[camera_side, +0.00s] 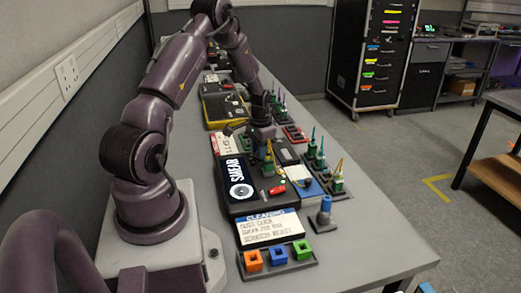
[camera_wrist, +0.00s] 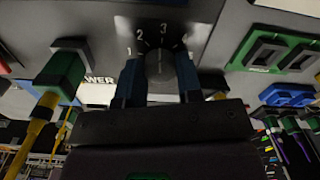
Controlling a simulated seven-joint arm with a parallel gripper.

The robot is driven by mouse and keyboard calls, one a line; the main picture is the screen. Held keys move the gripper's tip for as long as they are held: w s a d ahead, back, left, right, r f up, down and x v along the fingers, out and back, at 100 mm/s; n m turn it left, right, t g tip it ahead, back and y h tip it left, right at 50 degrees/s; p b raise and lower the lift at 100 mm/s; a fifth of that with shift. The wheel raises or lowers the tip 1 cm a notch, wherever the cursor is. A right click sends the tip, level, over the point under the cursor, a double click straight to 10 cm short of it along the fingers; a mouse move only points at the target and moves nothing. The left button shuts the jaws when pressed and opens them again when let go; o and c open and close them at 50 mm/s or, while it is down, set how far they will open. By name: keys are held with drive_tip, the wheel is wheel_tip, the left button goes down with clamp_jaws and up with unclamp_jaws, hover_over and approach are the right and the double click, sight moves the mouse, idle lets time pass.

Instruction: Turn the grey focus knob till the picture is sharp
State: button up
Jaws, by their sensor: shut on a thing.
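My gripper (camera_wrist: 158,82) has its two blue fingertips closed on either side of a dark grey knob (camera_wrist: 159,64), with a scale of white numbers 1 to 4 printed around it. A light pointer line shows faintly on the knob. In the side view my gripper (camera_side: 262,135) is low over the dark equipment panel and hides the knob. A black screen (camera_side: 236,181) with white lettering and a round white ring stands on the panel to its left. The lettering is legible in the side view, but I cannot judge fine sharpness.
A green plug with a yellow cable (camera_wrist: 57,82) stands close left of the fingers. A green-framed socket (camera_wrist: 275,52) is at right. In the side view, a "CLEANING" card (camera_side: 270,228), coloured blocks (camera_side: 278,254) and a blue-topped post (camera_side: 324,213) are nearer the camera.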

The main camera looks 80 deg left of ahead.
drive_tip(key=shift+m, duration=0.6)
drive_tip(key=o, duration=0.9)
drive_tip(key=shift+o, duration=0.2)
wheel_tip(320, 180, up, 13)
idle(0.3)
